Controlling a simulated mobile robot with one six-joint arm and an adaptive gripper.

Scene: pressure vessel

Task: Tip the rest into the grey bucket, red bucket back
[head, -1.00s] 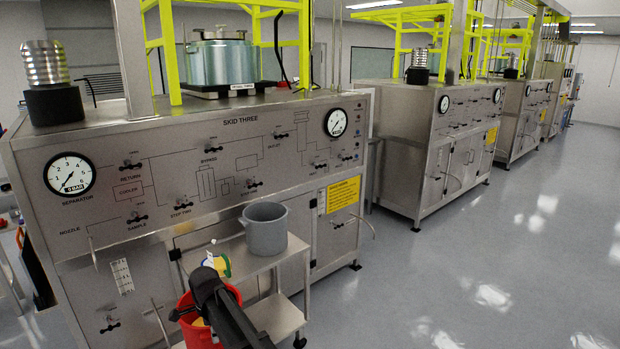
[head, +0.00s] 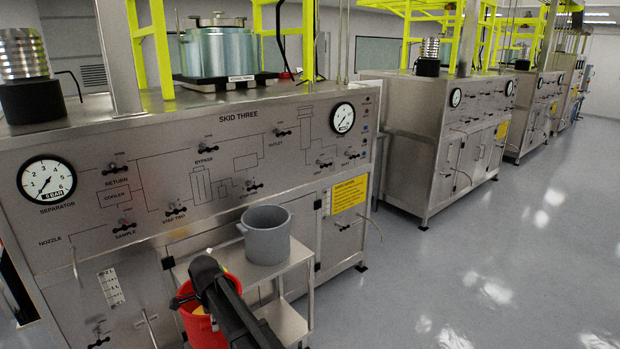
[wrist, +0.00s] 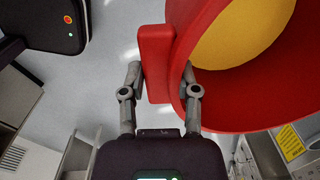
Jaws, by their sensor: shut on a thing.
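The red bucket (head: 203,325) is at the lower middle of the head view, partly hidden by my black arm. In the wrist view the bucket (wrist: 265,118) fills the upper right, with yellow contents inside. My gripper (wrist: 162,78) is shut on the red bucket's grip, a flat red bar on its side. The grey bucket (head: 266,240) stands upright on the top shelf of a small steel cart (head: 296,258), just beyond and right of my arm. The red bucket is apart from it, lower and nearer to me. The grey bucket's bottom is hidden.
The skid three panel (head: 130,190), with gauges and valve handles, stands behind the cart. A thin nozzle pipe (head: 74,262) hangs at its left. A silver vessel (head: 213,50) sits on top. The floor (head: 480,270) to the right is clear.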

